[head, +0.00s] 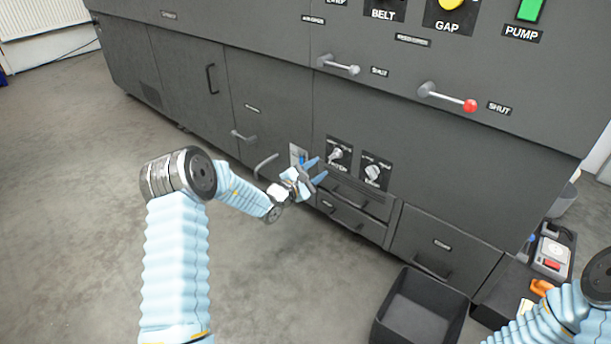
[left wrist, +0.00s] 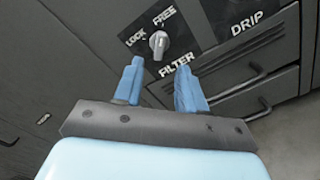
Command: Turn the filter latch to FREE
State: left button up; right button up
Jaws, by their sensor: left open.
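The filter latch (head: 337,154) is a small grey knob on a black plate on the dark machine front. In the left wrist view the latch (left wrist: 158,43) sits between the words LOCK at left and FREE at upper right, with FILTER below. Its grip stands roughly upright there; I cannot tell for sure which word it points at. My left gripper (head: 316,170) is open and empty, just left of and below the latch in the head view. In the left wrist view its blue fingertips (left wrist: 160,68) lie either side below the knob, apparently not touching it. My right gripper is out of view.
A similar knob (head: 373,173) sits right of the latch. Lever handles (head: 447,97) stick out above. An open dark bin (head: 417,310) stands on the floor at lower right. The floor at left is clear.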

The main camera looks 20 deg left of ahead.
pick_arm(q)
jog(key=v, duration=0.5)
jog(key=shift+s+a, duration=0.1)
jog(key=shift+s, duration=0.2)
jog(key=s+d+f+m+g+h, duration=0.4)
jog(key=s+d+f+m+g, duration=0.3)
jog(key=s+d+f+g, duration=0.55)
jog(key=s+f+m+g+y, duration=0.2)
jog(key=s+f+m, duration=0.2)
jog(key=s, duration=0.4)
jog(key=s+d+f+m+g+y, duration=0.1)
jog(key=s+f+m+y, duration=0.1)
jog(key=s+f+m, duration=0.35)
jog(key=s+f+m+g+y, duration=0.2)
jog(key=s+y, duration=0.1)
jog(key=s, duration=0.6)
notch_tip(320, 180, up, 13)
jog(key=d+m+t+h+p, duration=0.1)
jog(key=d+m+p, duration=0.1)
jog(key=p, duration=1.1)
jog(key=shift+s, duration=0.25)
